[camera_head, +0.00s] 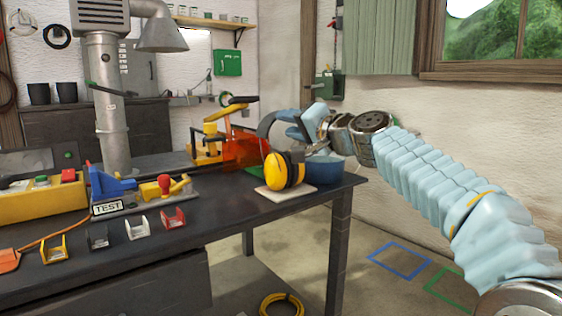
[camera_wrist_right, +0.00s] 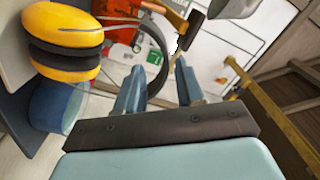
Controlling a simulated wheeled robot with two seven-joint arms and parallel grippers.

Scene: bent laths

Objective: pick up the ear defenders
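The ear defenders, with a yellow cup (camera_head: 285,170) and black cushions, stand on a pale board (camera_head: 287,190) near the table's right end. Their dark headband (camera_head: 267,122) arches above. In the right wrist view the cup (camera_wrist_right: 62,28) is at the upper left, and the headband (camera_wrist_right: 163,62) curves across the space seen between my fingers. My right gripper (camera_head: 291,122) is at the headband, its fingers apart; they also show spread in the right wrist view (camera_wrist_right: 160,78). I cannot tell whether either finger touches the band. My left gripper is out of view.
A blue bowl (camera_head: 324,169) stands just behind and right of the ear defenders. An orange and yellow tool (camera_head: 240,145) is behind them. Coloured brackets and a TEST fixture (camera_head: 107,207) occupy the table's left. Bare dark tabletop (camera_head: 230,205) lies between.

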